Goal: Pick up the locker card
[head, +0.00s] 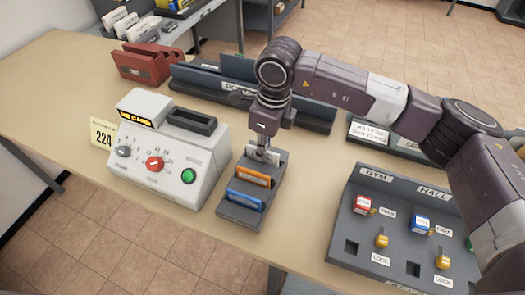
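A dark grey card rack (238,214) stands on the table in the middle of the head view. It holds an orange card (254,177) and, in front of it, a blue card (244,199). I cannot read which one is the locker card. My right gripper (262,153) points down over the back slot of the rack, behind the orange card. Its fingers are small and close to the rack's back part, so I cannot tell whether they hold anything. My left gripper is not in view.
A white card machine (178,158) with a green button stands left of the rack. A dark panel (345,226) with locks and blocks lies to the right. A red holder (145,66) and a long dark tray (205,83) are behind. A 224 tag (103,134) is at left.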

